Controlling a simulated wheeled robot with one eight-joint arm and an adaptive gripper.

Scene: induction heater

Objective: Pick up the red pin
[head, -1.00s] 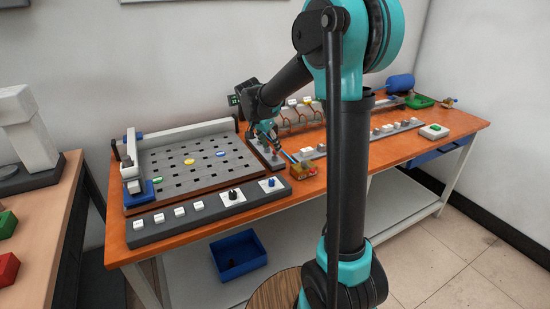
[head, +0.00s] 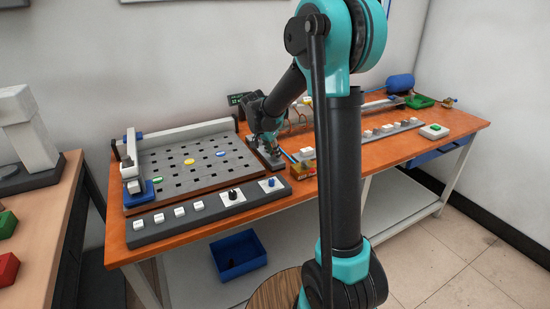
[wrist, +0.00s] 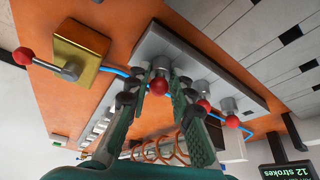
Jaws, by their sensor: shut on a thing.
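A red ball-tipped pin (wrist: 159,87) stands on the grey block (wrist: 151,48) in the wrist view. The two fingers of my gripper (wrist: 164,80) are on either side of it, and my gripper is shut on it. Its shaft is partly hidden by the fingers. Two more red ball-tipped pins stand on the same block, a nearer one (wrist: 204,105) and a farther one (wrist: 233,121). In the head view my gripper (head: 270,149) is down at the block, and the held pin is too small to make out.
A gold box (wrist: 80,52) with a red-knobbed lever sits close beside the block; a blue tube runs nearby. Copper coils (wrist: 181,146) stand behind. In the head view a slotted grey board (head: 193,165) lies to the left. A display (wrist: 287,177) reads "12 strokes".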

